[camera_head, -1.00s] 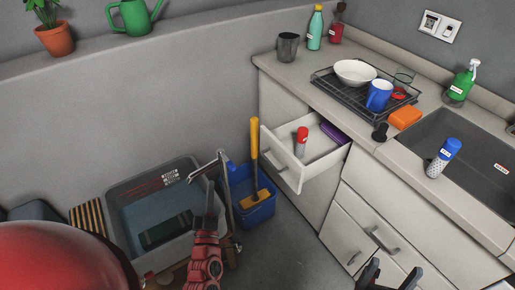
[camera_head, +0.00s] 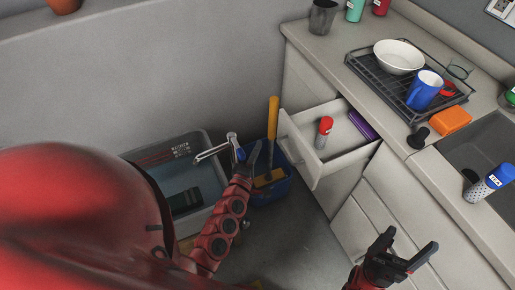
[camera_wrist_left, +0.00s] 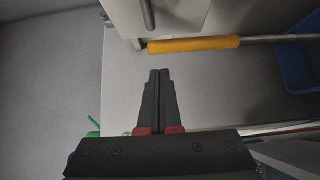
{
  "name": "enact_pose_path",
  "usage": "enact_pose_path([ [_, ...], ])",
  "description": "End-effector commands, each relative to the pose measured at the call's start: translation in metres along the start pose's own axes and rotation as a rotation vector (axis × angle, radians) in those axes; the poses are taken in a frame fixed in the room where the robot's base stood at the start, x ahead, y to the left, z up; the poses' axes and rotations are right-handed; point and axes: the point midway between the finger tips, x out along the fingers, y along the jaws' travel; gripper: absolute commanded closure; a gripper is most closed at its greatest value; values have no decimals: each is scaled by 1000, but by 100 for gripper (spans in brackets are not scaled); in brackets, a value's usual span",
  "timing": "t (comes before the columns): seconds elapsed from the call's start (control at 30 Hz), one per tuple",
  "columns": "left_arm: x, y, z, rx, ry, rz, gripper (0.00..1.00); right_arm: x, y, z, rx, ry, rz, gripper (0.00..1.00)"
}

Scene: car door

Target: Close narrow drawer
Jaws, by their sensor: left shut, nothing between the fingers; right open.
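The narrow drawer (camera_head: 297,152) is pulled out of the white cabinet below the counter's left end. A red-capped can (camera_head: 323,133) stands in it and a purple item (camera_head: 362,125) lies near its back. My left gripper (camera_head: 254,150) is shut and empty, to the left of the drawer front and apart from it. In the left wrist view the shut fingers (camera_wrist_left: 158,76) point toward a pale panel (camera_wrist_left: 178,20) with a metal bar handle (camera_wrist_left: 148,14), likely the drawer front. My right gripper (camera_head: 402,252) is open and empty, in front of the lower cabinet drawers.
A blue bucket (camera_head: 281,188) with a yellow-handled tool (camera_head: 273,125) stands on the floor close to my left gripper. A grey bin (camera_head: 207,217) is left of it. The counter holds a dish rack (camera_head: 372,82), a blue mug (camera_head: 424,92) and an orange sponge (camera_head: 450,121).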

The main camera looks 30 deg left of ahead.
Motion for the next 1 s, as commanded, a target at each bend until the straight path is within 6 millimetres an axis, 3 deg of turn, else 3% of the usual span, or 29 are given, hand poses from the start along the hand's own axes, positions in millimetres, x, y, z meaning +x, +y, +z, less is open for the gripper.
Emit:
enact_pose_path([
  [0.2,49,2,1,2,-2,1,100,7,0,-1,0,0,0,21],
  [0.33,69,4,9,-1,-1,2,100,13,1,-2,0,0,0,21],
  [0.6,86,1,27,0,0,1,100,17,1,-3,0,0,0,21],
  [1.0,87,0,28,0,1,1,100,17,1,-3,0,0,0,21],
])
